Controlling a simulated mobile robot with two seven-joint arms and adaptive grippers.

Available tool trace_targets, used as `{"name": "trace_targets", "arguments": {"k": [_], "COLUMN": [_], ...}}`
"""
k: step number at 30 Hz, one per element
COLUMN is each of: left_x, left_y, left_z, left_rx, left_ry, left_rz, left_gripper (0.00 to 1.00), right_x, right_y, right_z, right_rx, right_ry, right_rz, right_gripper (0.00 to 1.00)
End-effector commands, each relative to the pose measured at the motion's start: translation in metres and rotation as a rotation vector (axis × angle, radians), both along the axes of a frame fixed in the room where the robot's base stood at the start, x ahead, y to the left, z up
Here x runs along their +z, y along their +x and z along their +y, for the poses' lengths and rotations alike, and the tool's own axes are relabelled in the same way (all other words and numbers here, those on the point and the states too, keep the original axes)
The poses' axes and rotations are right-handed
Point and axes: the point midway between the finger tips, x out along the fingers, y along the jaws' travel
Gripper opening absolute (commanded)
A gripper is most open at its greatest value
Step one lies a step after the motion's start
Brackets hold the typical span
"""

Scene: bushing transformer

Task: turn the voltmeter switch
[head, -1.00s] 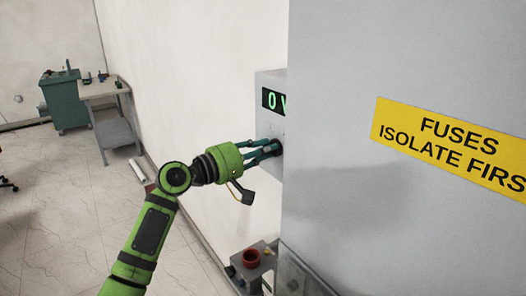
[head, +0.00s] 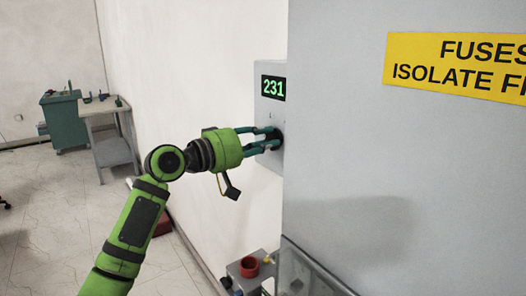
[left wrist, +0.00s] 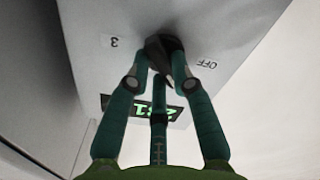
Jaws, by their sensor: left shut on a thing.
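The voltmeter (head: 262,112) is a pale grey box on the wall, partly hidden by the big grey cabinet. Its display (head: 273,88) reads 231 in green. The dark switch knob (head: 280,141) sits low on its face. My left gripper (head: 273,138) reaches it from the left and is shut on the knob. In the left wrist view the teal fingers (left wrist: 160,62) close around the dark knob (left wrist: 163,44). Labels "3" (left wrist: 114,42) and "OFF" (left wrist: 207,63) show either side of it, and the display (left wrist: 150,108) appears upside down. My right gripper is not in view.
The grey cabinet (head: 390,190) with a yellow fuses sign (head: 455,68) fills the right side, close to my left gripper. A stand with a red cup (head: 249,266) is below. A workbench (head: 108,112) and green cabinet (head: 64,122) stand far left; floor there is open.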

Motion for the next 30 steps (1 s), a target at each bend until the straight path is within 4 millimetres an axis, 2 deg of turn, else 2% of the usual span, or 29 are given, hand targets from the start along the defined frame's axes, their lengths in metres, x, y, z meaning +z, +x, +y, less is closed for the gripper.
{"name": "trace_targets", "arguments": {"k": [1, 9, 29, 30], "left_x": [-0.004, -0.004, -0.003, -0.003], "left_y": [0.0, 0.0, 0.0, 0.0], "left_z": [0.0, -0.001, -0.001, -0.001], "left_rx": [-0.001, -0.002, -0.002, -0.002], "left_ry": [0.021, 0.101, 0.135, 0.135], "left_rz": [-0.025, -0.133, -0.179, -0.179], "left_gripper": [0.0, 0.0, 0.0, 0.32], "right_x": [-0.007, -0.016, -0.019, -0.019], "right_y": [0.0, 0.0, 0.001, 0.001], "right_z": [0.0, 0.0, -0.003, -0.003], "right_rx": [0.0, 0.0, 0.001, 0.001], "right_ry": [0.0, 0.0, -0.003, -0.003], "right_rz": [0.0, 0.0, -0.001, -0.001], "right_gripper": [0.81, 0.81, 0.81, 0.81]}}
